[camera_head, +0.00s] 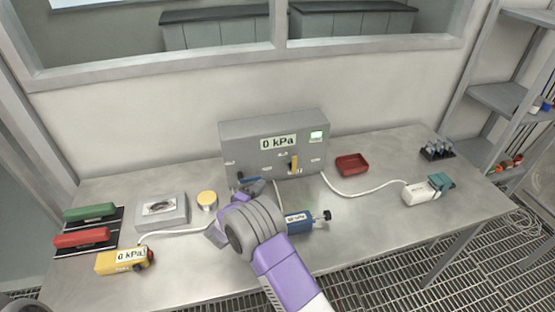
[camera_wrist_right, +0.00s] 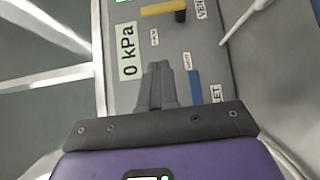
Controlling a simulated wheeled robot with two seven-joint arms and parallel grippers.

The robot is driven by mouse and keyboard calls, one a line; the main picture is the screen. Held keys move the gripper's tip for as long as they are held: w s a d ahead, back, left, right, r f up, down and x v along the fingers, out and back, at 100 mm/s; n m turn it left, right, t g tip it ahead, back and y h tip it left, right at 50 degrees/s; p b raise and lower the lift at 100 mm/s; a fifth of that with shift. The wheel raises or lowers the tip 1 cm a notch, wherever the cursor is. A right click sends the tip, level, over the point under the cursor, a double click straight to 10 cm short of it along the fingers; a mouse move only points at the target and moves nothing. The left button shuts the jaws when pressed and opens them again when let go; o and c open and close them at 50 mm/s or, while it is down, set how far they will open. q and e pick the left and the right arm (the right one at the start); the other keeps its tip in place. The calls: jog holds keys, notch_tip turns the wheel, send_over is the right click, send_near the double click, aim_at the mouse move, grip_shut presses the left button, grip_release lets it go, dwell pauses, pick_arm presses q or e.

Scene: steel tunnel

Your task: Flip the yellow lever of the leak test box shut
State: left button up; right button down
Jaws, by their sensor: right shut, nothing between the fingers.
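The grey leak test box (camera_head: 248,137) stands at the back of the table, with a "0 kPa" display on its front. Its yellow lever (camera_head: 294,163) stands upright on the front panel, right of the middle. In the right wrist view the yellow lever (camera_wrist_right: 160,9) shows at the top edge, on a dark pivot. My right gripper (camera_wrist_right: 166,75) is shut and empty in front of the panel, beside a blue lever (camera_wrist_right: 193,88) and apart from the yellow one. In the head view its fingertips are largely hidden behind my wrist. My left gripper is out of view.
A blue cylinder (camera_head: 302,221) lies right of my right wrist. A red tray (camera_head: 352,164) and a white-and-teal device (camera_head: 420,193) with a hose are to the right. A yellow gauge (camera_head: 117,261) and a grey block (camera_head: 162,219) are to the left.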

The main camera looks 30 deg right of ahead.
jog(key=b, duration=0.2)
send_near(293, 162)
jog(key=shift+w+a+x, duration=0.25)
jog(key=shift+w+x, duration=0.2)
jog(key=shift+x, duration=2.8)
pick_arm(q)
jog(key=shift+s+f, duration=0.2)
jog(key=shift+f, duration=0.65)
pick_arm(e)
jog(key=shift+f, duration=0.35)
pick_arm(q)
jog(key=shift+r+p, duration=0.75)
jog(key=shift+p, duration=0.15)
pick_arm(e)
jog(key=shift+s+d+r+y, duration=0.1)
jog(key=shift+d+r+y, duration=0.1)
jog(key=shift+y, duration=0.1)
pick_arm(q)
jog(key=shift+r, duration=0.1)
pick_arm(e)
jog(key=shift+m, duration=0.3)
